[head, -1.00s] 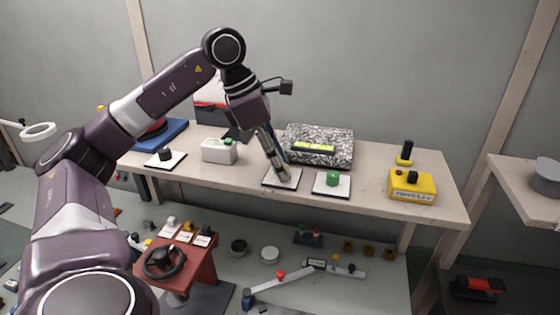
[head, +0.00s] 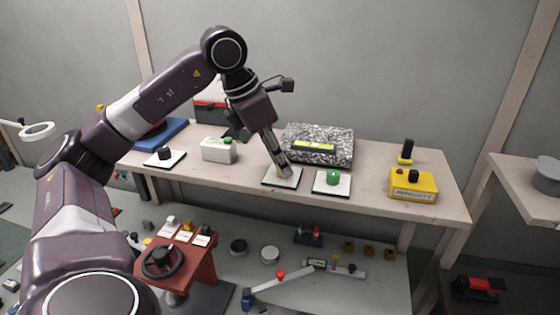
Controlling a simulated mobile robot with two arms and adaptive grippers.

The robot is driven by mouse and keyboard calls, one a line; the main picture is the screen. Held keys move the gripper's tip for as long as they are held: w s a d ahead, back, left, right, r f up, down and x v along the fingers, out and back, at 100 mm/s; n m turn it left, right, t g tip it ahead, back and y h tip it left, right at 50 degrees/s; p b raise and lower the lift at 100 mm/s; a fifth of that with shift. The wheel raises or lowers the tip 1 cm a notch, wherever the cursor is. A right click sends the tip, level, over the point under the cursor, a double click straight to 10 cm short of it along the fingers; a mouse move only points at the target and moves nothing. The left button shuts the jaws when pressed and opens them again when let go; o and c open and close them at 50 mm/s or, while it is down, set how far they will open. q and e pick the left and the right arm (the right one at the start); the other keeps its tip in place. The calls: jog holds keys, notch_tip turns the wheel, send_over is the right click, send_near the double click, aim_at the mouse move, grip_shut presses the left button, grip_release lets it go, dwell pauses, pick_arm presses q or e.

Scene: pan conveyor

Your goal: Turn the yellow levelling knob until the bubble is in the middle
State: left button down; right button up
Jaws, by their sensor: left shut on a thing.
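My left gripper (head: 282,169) points down at the white plate (head: 288,183) on the workbench. It is shut on the yellow levelling knob (head: 279,173), which is mostly hidden behind the fingers. Behind it, a speckled granite block (head: 338,144) carries a level vial (head: 314,146) with a bright yellow-green strip. The bubble is too small to make out from here. My right gripper is out of view.
A green knob (head: 333,177) on its own plate stands just right of my gripper. A black knob (head: 165,153) and a white box (head: 218,151) are to the left. A yellow control box (head: 413,187) is at the right. A grey wall rises behind the bench.

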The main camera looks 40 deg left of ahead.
pick_arm(q)
jog(key=c, duration=1.7)
grip_release()
jog(key=shift+c, duration=0.2)
jog(key=shift+r, duration=0.15)
jog(key=v, duration=1.1)
jog(key=shift+s+r, duration=0.2)
jog(key=shift+r, duration=0.1)
jog(key=shift+a, duration=0.1)
jog(key=shift+f, duration=0.1)
